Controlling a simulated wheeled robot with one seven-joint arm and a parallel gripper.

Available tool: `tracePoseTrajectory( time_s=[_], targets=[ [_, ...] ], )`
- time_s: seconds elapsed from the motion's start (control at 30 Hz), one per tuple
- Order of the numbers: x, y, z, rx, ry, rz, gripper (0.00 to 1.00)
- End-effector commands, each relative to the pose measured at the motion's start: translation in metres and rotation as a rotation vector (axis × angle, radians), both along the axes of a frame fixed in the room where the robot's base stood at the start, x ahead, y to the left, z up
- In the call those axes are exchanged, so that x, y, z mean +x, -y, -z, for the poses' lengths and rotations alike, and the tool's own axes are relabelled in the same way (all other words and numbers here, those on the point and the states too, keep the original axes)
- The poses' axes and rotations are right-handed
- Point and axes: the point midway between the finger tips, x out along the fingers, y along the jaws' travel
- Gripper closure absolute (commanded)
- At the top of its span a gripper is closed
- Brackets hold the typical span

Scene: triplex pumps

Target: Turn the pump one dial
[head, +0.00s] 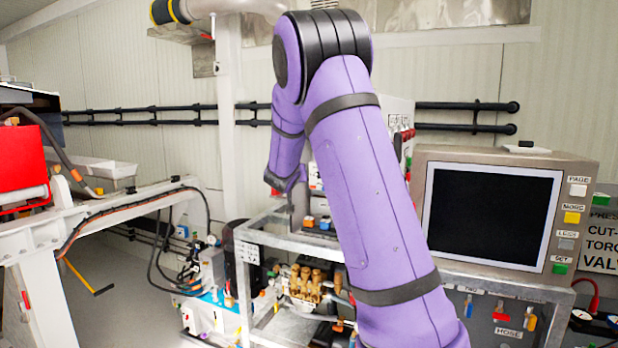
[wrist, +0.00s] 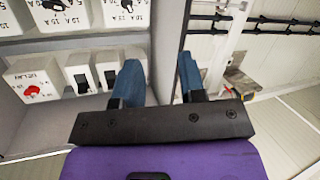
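My gripper (wrist: 158,78) is open and empty in the wrist view, its two blue fingers apart. Left of the fingers, white boxes on grey shelving carry dials and switches. One box labelled DELAY has a red knob (wrist: 33,91). Two narrower boxes with black switches (wrist: 82,83) are nearest the left finger. A dark knob (wrist: 55,4) shows on a box in the upper row. I cannot tell which of these, if any, is the pump one dial. In the head view my purple arm covers the middle, and I cannot make out the fingers.
A monitor (head: 490,216) with labelled side buttons stands right of my arm. Below it a panel holds red and orange levers (head: 502,312). A metal frame (head: 268,238) with brass fittings (head: 308,283) stands low in the middle. Black rails (head: 465,105) run along the wall.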

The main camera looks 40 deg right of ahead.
Motion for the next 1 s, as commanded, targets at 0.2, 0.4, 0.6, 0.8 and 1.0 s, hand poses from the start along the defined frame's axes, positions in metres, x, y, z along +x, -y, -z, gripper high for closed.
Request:
tracePoseTrajectory(
  time_s=[0.2,0.4,0.6,0.8,1.0],
  targets=[
    [0.008,0.05,0.025,-0.194,-0.035,0.196,0.63],
    [0.008,0.067,0.032,-0.274,-0.051,0.277,0.63],
    [0.012,0.082,0.032,-0.283,-0.053,0.287,0.63],
    [0.026,0.114,0.032,-0.282,-0.053,0.286,0.63],
    [0.038,0.144,0.033,-0.28,-0.053,0.284,0.63]
  ],
)
